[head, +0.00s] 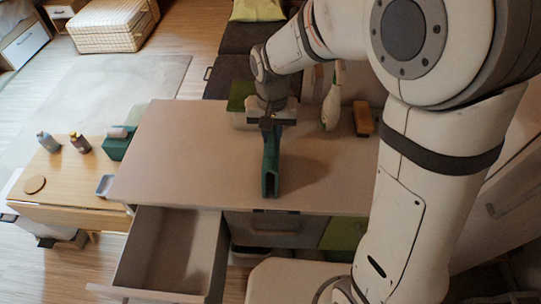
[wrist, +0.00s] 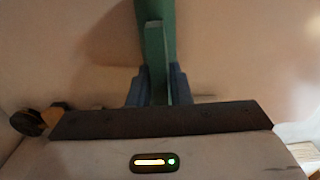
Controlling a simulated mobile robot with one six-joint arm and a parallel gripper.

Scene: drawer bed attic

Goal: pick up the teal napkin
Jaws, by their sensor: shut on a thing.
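The teal napkin (head: 271,166) is a narrow, folded, dark teal strip over the middle of the pale countertop (head: 185,150). My gripper (head: 270,124) is shut on its far end, and the napkin extends from the jaws toward the front edge. In the wrist view the napkin (wrist: 155,45) runs up between the two dark fingers of my gripper (wrist: 158,88). A shadow falls beside it; I cannot tell whether its lower part touches the countertop. My wrist and fingers hide its gripped end.
A white and green bottle (head: 331,103) and an orange-brown block (head: 363,119) stand at the back right. An open, empty-looking drawer (head: 176,250) juts out at front left. A wooden side table (head: 62,178) holds small bottles. The countertop's left part is clear.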

